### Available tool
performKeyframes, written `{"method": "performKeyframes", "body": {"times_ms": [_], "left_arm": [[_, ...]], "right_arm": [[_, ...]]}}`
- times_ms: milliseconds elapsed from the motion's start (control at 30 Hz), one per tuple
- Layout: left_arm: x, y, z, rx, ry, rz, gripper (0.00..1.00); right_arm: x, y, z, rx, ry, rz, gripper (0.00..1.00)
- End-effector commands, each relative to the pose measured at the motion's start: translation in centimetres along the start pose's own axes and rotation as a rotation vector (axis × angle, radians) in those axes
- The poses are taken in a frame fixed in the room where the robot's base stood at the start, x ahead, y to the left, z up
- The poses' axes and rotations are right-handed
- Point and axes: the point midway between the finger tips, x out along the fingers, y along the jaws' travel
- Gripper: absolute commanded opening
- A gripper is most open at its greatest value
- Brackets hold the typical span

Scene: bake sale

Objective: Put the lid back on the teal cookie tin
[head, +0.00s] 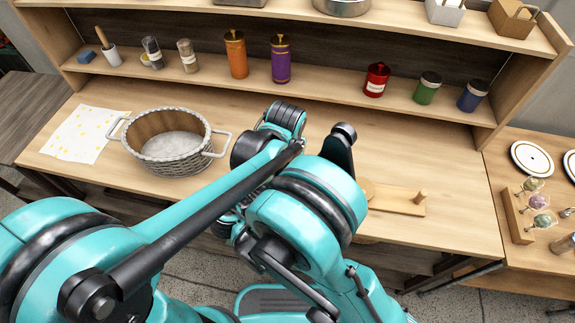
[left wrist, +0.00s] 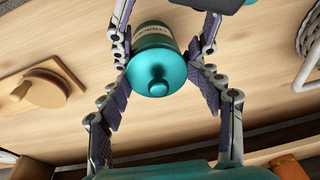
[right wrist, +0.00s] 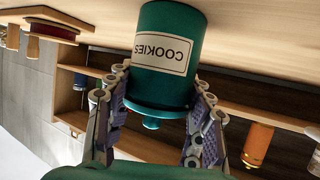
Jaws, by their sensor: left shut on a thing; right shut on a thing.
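The teal cookie tin (right wrist: 166,50), with its white COOKIES label, shows in both wrist views; my arms hide it in the head view. The teal lid (left wrist: 157,72), with a round knob in its middle, covers the tin's mouth. In the right wrist view the lid (right wrist: 155,107) lines up with the tin; I cannot tell whether it is fully seated. My left gripper (left wrist: 158,68) has its fingers on both sides of the lid. My right gripper (right wrist: 161,86) has its fingers on both sides of the tin near the lid rim. Exact finger contacts are partly hidden.
A white-rimmed wicker basket (head: 172,158) stands left of my arms near a patterned cloth (head: 78,135). A wooden board with a peg (head: 398,203) lies to the right. Orange (head: 236,55), purple (head: 281,62) and red (head: 376,80) canisters stand on the back shelf.

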Motion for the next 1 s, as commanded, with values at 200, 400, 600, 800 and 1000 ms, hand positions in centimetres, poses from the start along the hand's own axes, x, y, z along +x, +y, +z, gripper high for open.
{"method": "performKeyframes", "body": {"times_ms": [200,400,600,800,1000], "left_arm": [[0.64,0.13,1.65,0.002,-0.030,-0.005,0.35],[0.92,0.12,1.72,0.003,-0.028,-0.006,0.38],[0.96,0.12,1.72,0.003,-0.028,-0.006,0.40],[0.96,0.14,1.74,0.003,-0.028,-0.005,0.41],[0.94,0.15,1.75,0.003,-0.029,-0.004,0.79]], "right_arm": [[0.39,-0.17,-0.46,0.010,0.015,0.012,0.01],[0.39,-0.07,-0.47,0.011,0.015,0.014,0.01],[0.38,-0.02,-0.49,0.011,0.015,0.015,0.01],[0.37,-0.01,-0.50,0.010,0.015,0.015,0.01],[0.37,-0.07,-0.50,0.010,0.015,0.012,0.01]]}}
